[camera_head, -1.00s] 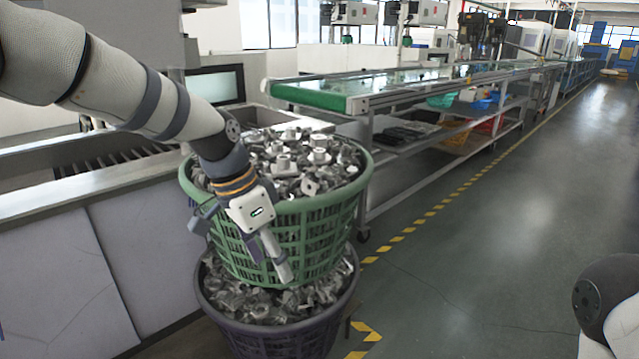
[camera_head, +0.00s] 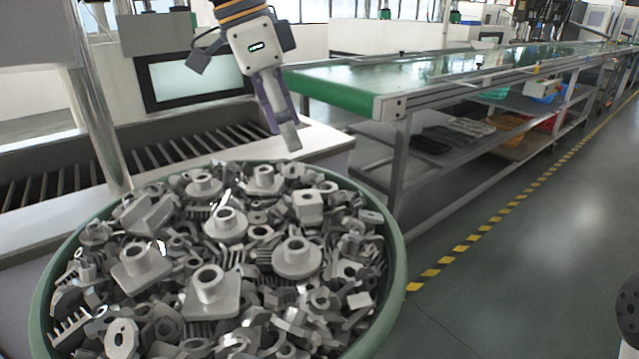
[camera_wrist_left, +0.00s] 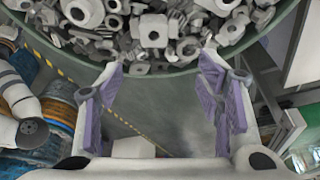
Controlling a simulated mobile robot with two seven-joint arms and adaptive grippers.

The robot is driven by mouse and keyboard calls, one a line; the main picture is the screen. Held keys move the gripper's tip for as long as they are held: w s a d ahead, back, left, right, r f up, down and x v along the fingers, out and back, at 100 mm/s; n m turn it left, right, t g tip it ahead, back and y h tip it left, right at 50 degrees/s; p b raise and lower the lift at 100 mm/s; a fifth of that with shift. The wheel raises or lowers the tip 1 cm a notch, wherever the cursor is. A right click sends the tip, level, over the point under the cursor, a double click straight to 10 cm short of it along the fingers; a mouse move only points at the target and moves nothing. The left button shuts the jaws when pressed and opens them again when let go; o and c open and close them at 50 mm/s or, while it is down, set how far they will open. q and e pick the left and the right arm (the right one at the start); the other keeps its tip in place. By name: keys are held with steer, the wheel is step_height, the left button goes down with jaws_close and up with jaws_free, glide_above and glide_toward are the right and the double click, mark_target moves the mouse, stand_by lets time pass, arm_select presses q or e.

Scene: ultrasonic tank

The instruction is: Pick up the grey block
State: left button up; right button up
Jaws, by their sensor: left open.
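Many grey metal parts fill the green basket (camera_head: 398,262). Among them is a blocky grey part with a round hole (camera_head: 308,206), near the right rear of the pile. A longer grey block (camera_head: 148,216) lies at the left of the pile. I cannot tell which one the task means. My left gripper (camera_head: 284,142) hangs above and behind the basket's far rim, pointing down, apart from the parts. In the left wrist view its purple-padded fingers (camera_wrist_left: 162,72) are spread with nothing between them. The basket's rim and a squarish holed part (camera_wrist_left: 154,31) lie beyond the fingertips.
A grey machine with a slatted rack (camera_head: 170,150) and a screen (camera_head: 195,75) stands behind the basket. A green conveyor (camera_head: 350,92) runs to the right on a metal frame. Open floor (camera_head: 530,240) with a yellow-black line lies at right.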

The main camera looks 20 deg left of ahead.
mark_target(308, 204)
arm_select(q)
steer(key=x, duration=0.3)
steer(key=s+x, duration=0.1)
steer(key=x, duration=0.6)
steer(key=shift+s+a+f, duration=0.1)
steer(key=shift+s+f, duration=0.1)
steer(key=shift+f, duration=0.15)
steer(key=shift+w+f, duration=0.15)
steer(key=shift+f, duration=0.05)
steer(key=c, duration=1.3)
